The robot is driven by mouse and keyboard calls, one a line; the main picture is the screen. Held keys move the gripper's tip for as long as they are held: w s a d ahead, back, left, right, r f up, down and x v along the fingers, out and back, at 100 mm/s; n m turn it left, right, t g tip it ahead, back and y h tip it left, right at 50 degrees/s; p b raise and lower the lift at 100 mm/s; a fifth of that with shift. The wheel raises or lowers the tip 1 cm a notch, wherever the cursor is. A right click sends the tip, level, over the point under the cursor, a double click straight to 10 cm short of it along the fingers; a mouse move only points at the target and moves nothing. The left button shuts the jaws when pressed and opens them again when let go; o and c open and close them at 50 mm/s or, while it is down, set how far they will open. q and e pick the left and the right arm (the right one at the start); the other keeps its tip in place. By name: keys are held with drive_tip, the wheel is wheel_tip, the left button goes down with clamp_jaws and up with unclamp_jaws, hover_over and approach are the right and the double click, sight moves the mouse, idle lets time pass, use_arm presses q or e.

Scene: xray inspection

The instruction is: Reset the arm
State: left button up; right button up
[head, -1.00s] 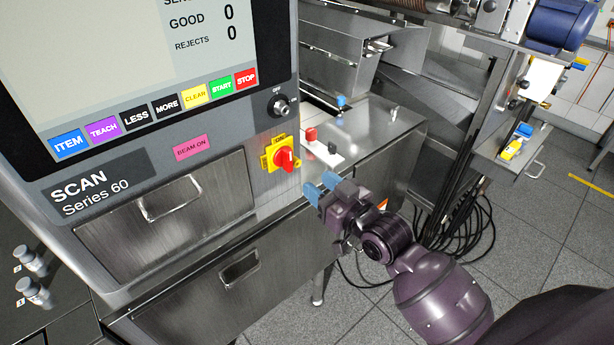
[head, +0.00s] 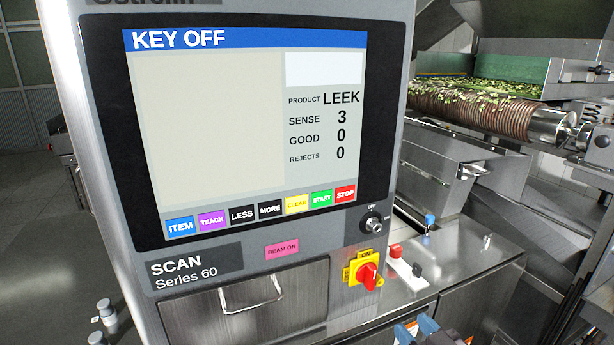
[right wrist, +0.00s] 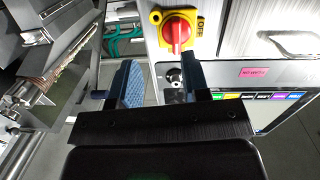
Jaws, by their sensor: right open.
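The rest of my right arm is out of the head view. My left gripper is not in view.
The scanner screen (head: 210,120) reads KEY OFF. A key switch (head: 374,223) sits at the panel's lower right. A steel ledge (head: 460,260) carries a red button (head: 396,251) and a blue knob (head: 430,220). A conveyor with leek pieces (head: 470,92) runs behind.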

drive_tip(key=s+d+f+m+g+h, duration=0.1)
drive_tip(key=s+d+f+g+h, duration=0.1)
drive_tip(key=s+f, duration=0.6)
drive_tip(key=s+d+f+m+g+h+b, duration=0.1)
drive_tip(key=s+d+f+m+g+h, duration=0.1)
drive_tip(key=s+f, duration=0.7)
wheel_tip(320, 180, down, 5)
drive_tip(key=shift+d+r+g+h, duration=0.15)
drive_tip(key=shift+d+g+h, duration=0.35)
drive_tip(key=shift+d, duration=0.25)
